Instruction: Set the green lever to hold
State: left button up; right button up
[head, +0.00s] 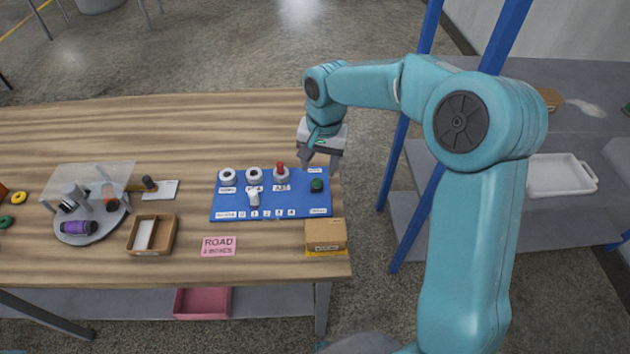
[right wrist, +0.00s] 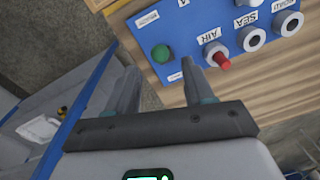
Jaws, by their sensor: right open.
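A green lever (head: 317,185) with a round knob stands at the right end of a blue panel (head: 232,211) on the wooden table. A small white label lies above it and another below it; I cannot read either. In the right wrist view the green lever (right wrist: 161,53) shows just beyond the gap between the fingers. My right gripper (head: 321,162) is open and empty, above the panel's top right edge, apart from the lever. It also shows in the right wrist view (right wrist: 161,68). My left gripper is not in view.
A red-tipped lever (head: 280,171) by the AIR label and white ring sockets (head: 254,175) stand left of the green lever. A white fitting (head: 254,198) is lower on the panel. A cardboard box (head: 326,235) sits below the panel. The table behind the panel is clear.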

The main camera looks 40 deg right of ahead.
aim_at(318, 180)
notch_tip(318, 180, down, 6)
jog(key=shift+w+a+f, duration=0.1)
jog(key=shift+a+f, duration=0.05)
jog(key=shift+w+f, duration=0.1)
jog(key=shift+f, duration=0.45)
jog(key=shift+c, duration=0.3)
grip_shut()
